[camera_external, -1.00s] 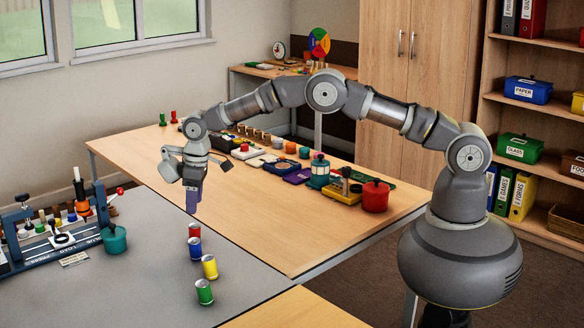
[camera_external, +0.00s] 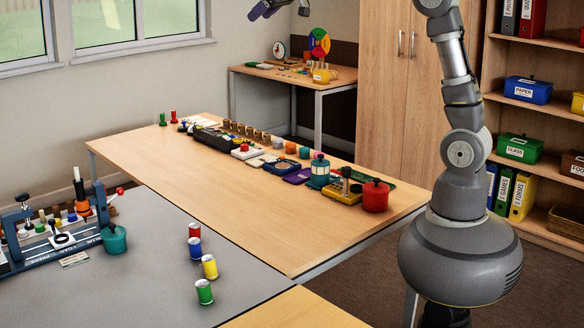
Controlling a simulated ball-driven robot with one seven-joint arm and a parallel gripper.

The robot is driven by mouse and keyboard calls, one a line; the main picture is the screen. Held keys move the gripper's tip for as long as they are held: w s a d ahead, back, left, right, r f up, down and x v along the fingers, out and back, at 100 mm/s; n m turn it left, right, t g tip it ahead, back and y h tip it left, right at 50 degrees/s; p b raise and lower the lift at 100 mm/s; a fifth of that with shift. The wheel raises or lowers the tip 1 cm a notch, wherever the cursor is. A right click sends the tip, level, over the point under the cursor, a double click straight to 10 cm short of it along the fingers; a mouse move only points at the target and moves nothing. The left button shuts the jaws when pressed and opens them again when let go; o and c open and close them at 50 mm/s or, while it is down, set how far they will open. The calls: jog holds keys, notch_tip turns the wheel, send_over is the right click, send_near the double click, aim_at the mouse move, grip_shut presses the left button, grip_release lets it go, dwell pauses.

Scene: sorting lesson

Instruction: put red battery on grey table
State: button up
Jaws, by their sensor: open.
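The red battery (camera_external: 194,231) stands upright on the grey table (camera_external: 150,285), at the far end of a row near that table's right edge. A blue battery (camera_external: 195,249), a yellow battery (camera_external: 209,267) and a green battery (camera_external: 204,292) stand in line nearer the camera. My gripper (camera_external: 283,8) is open at the top edge of the picture, high above the tables and well away from the red battery. Only its lower parts show; the rest of it is cut off by the frame. Nothing is seen held in the visible part.
A blue press-like rig (camera_external: 60,250) and a teal pot (camera_external: 114,239) are at the left of the grey table. The wooden table (camera_external: 230,195) carries a row of small items and a red pot (camera_external: 375,196). Its near part is clear, as is the grey surface around the batteries.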

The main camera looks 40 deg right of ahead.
jog(key=s+d+r+m+t+h, duration=0.2)
jog(key=s+d+r+t, duration=0.3)
jog(key=s+d+r, duration=0.9)
notch_tip(320, 180, up, 4)
jog(key=s+m, duration=0.1)
jog(key=s, duration=0.2)
jog(key=shift+d+t, duration=0.25)
jog(key=shift+t, duration=0.05)
